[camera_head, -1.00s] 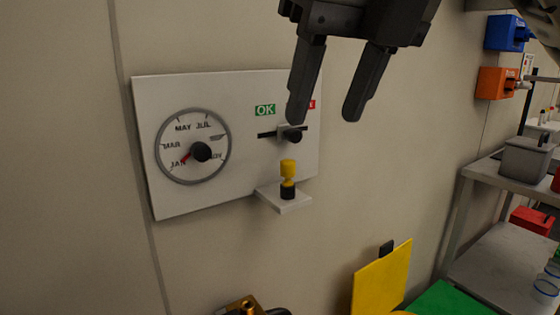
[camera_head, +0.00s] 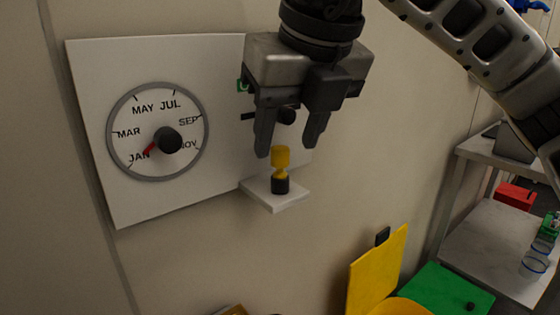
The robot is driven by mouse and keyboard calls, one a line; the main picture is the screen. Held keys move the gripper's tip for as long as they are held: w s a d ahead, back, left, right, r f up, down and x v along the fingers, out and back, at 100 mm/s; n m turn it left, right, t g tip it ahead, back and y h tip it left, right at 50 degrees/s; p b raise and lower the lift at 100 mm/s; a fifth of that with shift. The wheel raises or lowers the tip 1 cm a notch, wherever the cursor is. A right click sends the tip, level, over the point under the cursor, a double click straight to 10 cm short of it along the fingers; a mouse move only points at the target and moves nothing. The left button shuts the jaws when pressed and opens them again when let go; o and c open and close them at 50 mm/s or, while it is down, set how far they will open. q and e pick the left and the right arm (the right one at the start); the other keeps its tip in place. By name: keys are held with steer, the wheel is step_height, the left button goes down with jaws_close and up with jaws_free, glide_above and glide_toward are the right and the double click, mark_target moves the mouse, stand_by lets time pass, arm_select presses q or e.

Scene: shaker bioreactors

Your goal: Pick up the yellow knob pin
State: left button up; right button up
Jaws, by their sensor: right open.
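The yellow knob pin (camera_head: 281,160) stands upright on its black base (camera_head: 280,185), on a small white shelf (camera_head: 293,199) that juts from the wall panel. My right gripper (camera_head: 288,150) points down just above the pin, its two fingers apart. In the picture the yellow top lies between and slightly below the fingertips. I cannot tell whether the fingers are in line with it in depth. The gripper is empty. My left gripper is not in view.
The white panel (camera_head: 85,110) carries a round month dial (camera_head: 190,150) left of the gripper, and a slider partly hidden behind it. A yellow board (camera_head: 375,275) and green surface (camera_head: 440,290) are below right. A grey shelf unit (camera_head: 500,155) stands far right.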

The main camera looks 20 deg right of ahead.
mark_target(281, 148)
steer(key=x, duration=0.5)
steer(key=shift+w+a, duration=0.15)
steer(key=shift+w, duration=0.15)
steer(key=shift+c, duration=0.4)
steer(key=shift+r, duration=0.1)
jaws_close()
